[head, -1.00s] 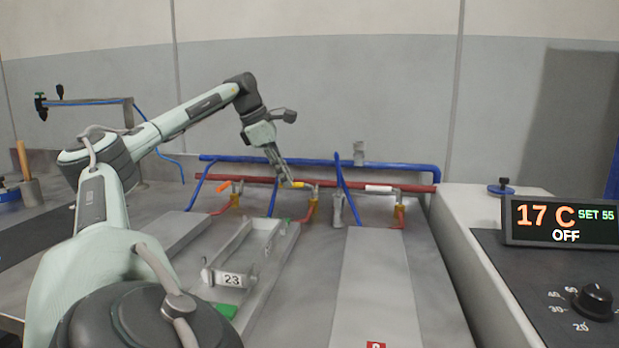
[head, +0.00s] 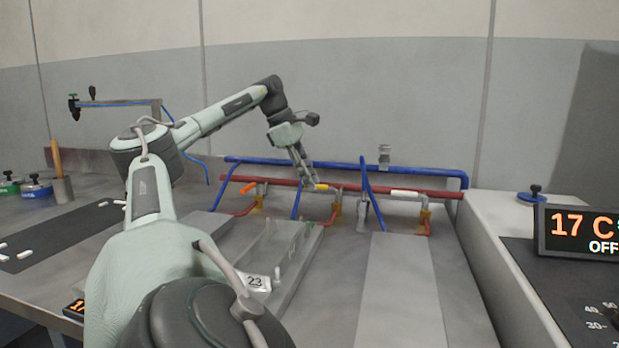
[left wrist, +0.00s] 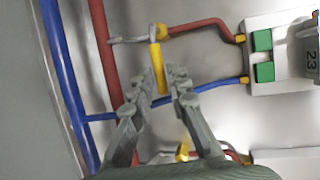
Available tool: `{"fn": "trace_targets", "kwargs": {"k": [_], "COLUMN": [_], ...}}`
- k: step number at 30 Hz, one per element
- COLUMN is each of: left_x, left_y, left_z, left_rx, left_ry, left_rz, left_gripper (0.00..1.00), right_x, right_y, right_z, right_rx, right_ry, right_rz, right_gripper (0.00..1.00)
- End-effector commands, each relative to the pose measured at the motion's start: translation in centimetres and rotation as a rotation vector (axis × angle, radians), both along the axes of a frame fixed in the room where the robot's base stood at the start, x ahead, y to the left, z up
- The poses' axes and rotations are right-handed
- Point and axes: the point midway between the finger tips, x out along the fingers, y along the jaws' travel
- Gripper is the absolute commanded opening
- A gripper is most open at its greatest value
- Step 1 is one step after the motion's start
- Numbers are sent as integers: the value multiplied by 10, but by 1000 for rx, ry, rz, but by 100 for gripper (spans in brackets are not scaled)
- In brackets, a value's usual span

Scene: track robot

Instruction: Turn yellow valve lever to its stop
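The yellow valve lever (head: 320,187) lies along the red pipe, left of its pivot in the head view. In the left wrist view the lever (left wrist: 157,70) runs downward from its pivot, beside the red pipe. My left gripper (head: 309,185) is at the lever. In the left wrist view its two fingertips (left wrist: 160,72) straddle the lever, one on each side. Both fingers are close to it; I cannot tell whether they press on it. My right gripper is in neither view.
An orange lever (head: 249,188) is to the left and a white lever (head: 405,193) to the right on the red pipe (head: 440,194). The blue pipe (head: 410,168) runs behind. A temperature display (head: 580,232) is at right.

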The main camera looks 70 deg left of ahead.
Motion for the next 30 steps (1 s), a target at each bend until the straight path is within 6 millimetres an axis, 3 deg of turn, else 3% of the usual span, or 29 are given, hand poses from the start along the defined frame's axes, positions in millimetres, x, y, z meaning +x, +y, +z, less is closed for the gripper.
{"fn": "trace_targets", "kwargs": {"k": [3, 14, 30], "left_x": [0, -3, -44], "left_y": [0, 1, 8], "left_z": [0, 5, 93], "left_rx": [1, 1, 2], "left_ry": [-1, 1, 4], "left_rz": [0, 4, 5], "left_gripper": [32, 32, 32], "right_x": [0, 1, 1], "right_y": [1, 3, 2], "right_z": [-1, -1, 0], "right_rx": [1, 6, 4], "right_ry": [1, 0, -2], "right_rz": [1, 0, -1], "right_gripper": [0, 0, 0]}}
